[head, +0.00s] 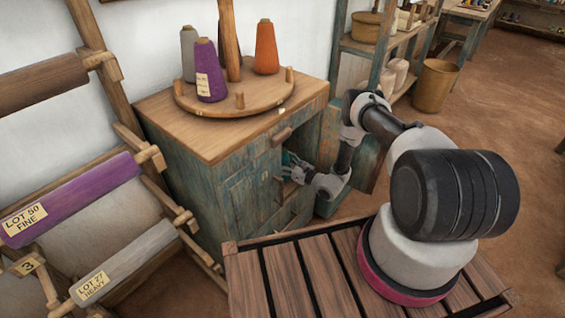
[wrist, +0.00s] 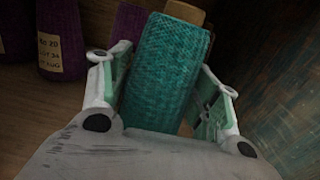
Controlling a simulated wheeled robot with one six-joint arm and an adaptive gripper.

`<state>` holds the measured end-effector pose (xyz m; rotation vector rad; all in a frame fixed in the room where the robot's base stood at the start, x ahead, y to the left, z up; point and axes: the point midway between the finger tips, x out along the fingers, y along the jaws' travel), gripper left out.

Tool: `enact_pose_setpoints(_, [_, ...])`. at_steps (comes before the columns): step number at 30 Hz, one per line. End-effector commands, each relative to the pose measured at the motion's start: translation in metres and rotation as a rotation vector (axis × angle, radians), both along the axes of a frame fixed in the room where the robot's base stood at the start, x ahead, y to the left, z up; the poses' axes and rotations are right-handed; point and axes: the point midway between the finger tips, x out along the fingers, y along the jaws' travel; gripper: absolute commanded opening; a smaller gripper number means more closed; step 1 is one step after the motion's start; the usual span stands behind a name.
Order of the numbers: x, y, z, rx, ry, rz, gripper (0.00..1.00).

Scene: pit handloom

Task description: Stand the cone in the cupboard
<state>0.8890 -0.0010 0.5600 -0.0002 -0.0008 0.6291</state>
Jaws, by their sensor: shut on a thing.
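The teal yarn cone (wrist: 168,75) stands between the fingers of my gripper (wrist: 163,66) in the wrist view, which is shut on its sides. A tan tip shows just beyond its upper end. The cupboard (head: 232,200) is a worn blue-green wooden cabinet with a plain wood top. In the head view my gripper (head: 297,170) reaches into its open front from the right. Only a teal glimpse shows there, and the cone's base is hidden. I cannot tell whether the cone touches the shelf.
Inside the cupboard, a labelled purple cone (wrist: 61,35) stands left of the teal one, with another purple cone (wrist: 128,22) behind. A worn wall (wrist: 285,115) is close on the right. A round wooden stand (head: 235,100) with several cones sits on top of the cupboard.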

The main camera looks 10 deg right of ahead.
Motion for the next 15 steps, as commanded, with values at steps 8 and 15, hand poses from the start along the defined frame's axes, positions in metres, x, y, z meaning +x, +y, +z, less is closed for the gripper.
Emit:
enact_pose_setpoints(8, [-0.0001,0.0000,-0.0025,0.000,0.000,0.000,0.78])
enact_pose_setpoints(15, [0.0000,0.0000,-0.0022,0.000,0.000,0.000,0.83])
